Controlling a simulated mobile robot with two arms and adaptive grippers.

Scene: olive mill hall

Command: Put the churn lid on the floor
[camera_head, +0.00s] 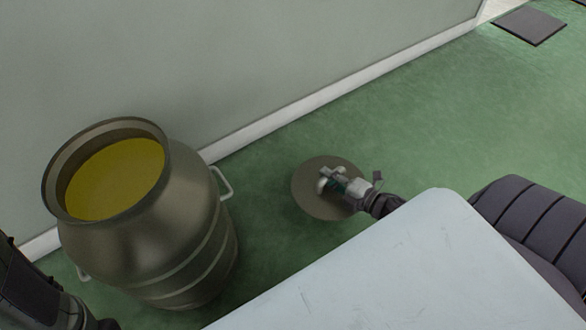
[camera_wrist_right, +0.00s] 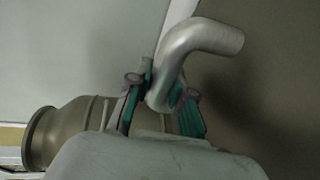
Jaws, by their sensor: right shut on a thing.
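The churn lid (camera_head: 318,204) is a round, grey-brown disc in the head view, low over the green floor (camera_head: 420,120) to the right of the churn. I cannot tell whether it touches the floor. My right gripper (camera_head: 333,183) is shut on the lid's handle. In the right wrist view the bent metal handle (camera_wrist_right: 190,60) sits between the fingers (camera_wrist_right: 160,105), and the lid's dark face (camera_wrist_right: 265,80) fills the right side. My left gripper is out of the head view; only part of my left arm shows at the lower left.
The open metal churn (camera_head: 150,240), full of yellow-green oil (camera_head: 115,178), stands by the wall (camera_head: 230,50). It has a side handle (camera_head: 225,184) facing the lid. A dark mat (camera_head: 529,27) lies at the top right. The floor beyond the lid is clear.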

